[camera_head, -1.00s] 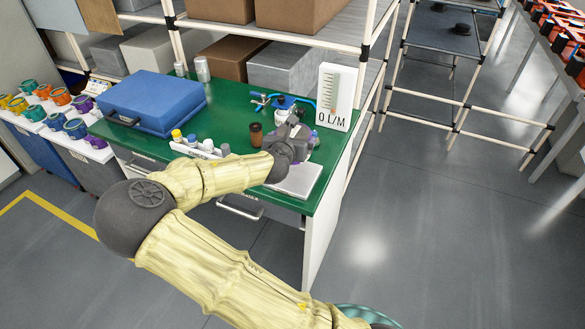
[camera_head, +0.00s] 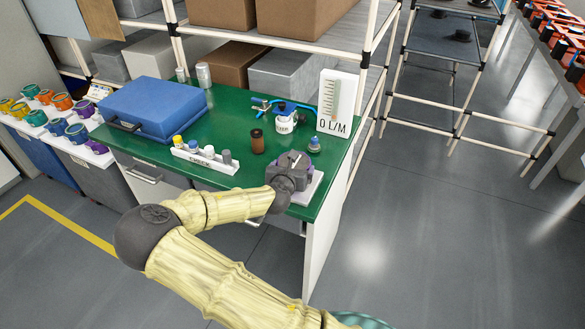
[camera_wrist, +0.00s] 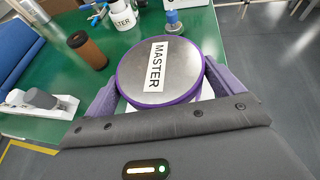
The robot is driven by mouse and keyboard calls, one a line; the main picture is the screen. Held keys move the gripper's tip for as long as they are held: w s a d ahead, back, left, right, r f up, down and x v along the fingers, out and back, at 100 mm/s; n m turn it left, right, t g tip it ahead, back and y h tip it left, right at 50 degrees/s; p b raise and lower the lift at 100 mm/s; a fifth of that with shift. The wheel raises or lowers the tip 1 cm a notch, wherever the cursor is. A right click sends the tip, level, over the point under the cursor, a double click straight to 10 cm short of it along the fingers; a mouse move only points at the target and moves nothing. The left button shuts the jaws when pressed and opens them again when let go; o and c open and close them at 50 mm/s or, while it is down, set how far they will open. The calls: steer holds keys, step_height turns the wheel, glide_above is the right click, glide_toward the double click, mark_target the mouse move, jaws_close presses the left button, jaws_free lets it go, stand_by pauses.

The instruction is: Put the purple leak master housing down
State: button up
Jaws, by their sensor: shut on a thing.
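The purple leak master housing (camera_wrist: 190,62) shows in the wrist view as a round part with a grey metal top, a purple rim and a white MASTER label. My gripper (camera_wrist: 160,85) is shut on it, with a purple-grey finger at each side. In the head view my gripper (camera_head: 292,172) is over the front right part of the green bench, at a pale square plate (camera_head: 312,194). The arm hides most of the housing there. A white edge shows under the housing in the wrist view. I cannot tell whether the housing touches the plate.
A brown cylinder (camera_head: 257,141) and a white CHECK rack (camera_head: 205,161) stand left of my gripper. A blue case (camera_head: 155,103) lies at left.

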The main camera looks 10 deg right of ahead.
steer(key=o, duration=1.1)
steer(key=v, duration=1.2)
steer(key=shift+s, duration=0.1)
